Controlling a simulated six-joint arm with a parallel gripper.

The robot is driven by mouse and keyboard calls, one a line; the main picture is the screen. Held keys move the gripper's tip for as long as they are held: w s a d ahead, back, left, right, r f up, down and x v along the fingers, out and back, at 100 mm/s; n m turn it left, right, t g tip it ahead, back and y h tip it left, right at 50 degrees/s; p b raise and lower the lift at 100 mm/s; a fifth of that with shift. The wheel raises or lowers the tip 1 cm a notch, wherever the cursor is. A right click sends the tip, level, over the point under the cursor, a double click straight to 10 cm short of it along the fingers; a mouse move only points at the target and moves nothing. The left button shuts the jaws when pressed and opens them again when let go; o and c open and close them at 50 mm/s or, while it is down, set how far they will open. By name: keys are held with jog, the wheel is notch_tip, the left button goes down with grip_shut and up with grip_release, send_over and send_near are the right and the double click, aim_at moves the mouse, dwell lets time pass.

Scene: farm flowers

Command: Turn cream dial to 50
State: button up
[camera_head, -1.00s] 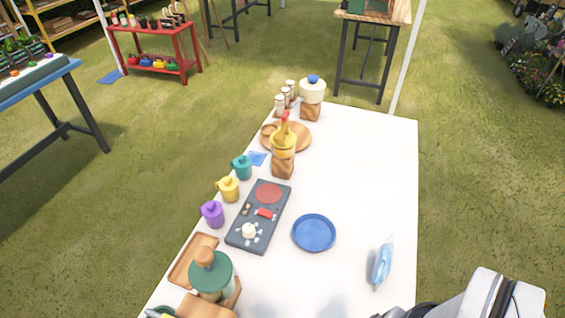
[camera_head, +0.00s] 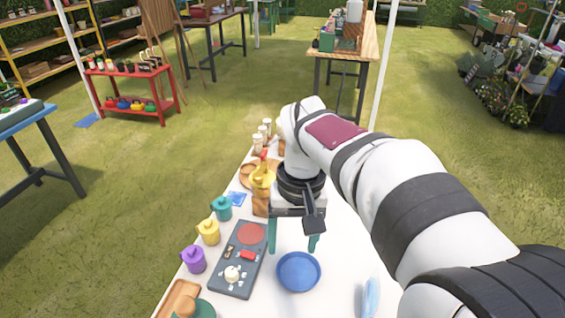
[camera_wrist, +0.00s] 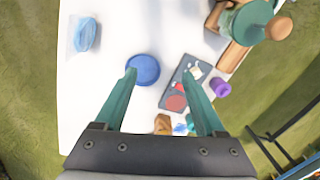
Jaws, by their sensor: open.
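The cream dial (camera_head: 232,273) sits at the near end of a dark grey control panel (camera_head: 225,286) on the white table. Its setting is too small to read. The panel also carries a red round plate (camera_head: 251,234) and a red switch (camera_head: 247,255). My gripper (camera_head: 293,244) is open and empty, pointing down above the table, to the right of the panel and beyond the dial. In the wrist view the dial (camera_wrist: 196,71) shows beside the right finger of my gripper (camera_wrist: 159,71), and that finger covers part of the panel.
A blue plate (camera_head: 299,272) lies right of the panel. Purple (camera_head: 193,260), yellow (camera_head: 208,232) and teal (camera_head: 222,208) pots line its left side. A yellow pot (camera_head: 262,181) stands beyond it. A green-lidded pot (camera_wrist: 250,20) and a wooden tray (camera_head: 178,298) are near the dial's end.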

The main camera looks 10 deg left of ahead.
jog(key=w+a+f+n, duration=0.3)
jog(key=a, duration=0.5)
jog(key=n, duration=0.2)
send_over(231, 271)
notch_tip(231, 271, down, 4)
jog(key=shift+h, duration=0.3)
notch_tip(231, 271, down, 15)
jog(key=shift+f, duration=0.2)
grip_shut()
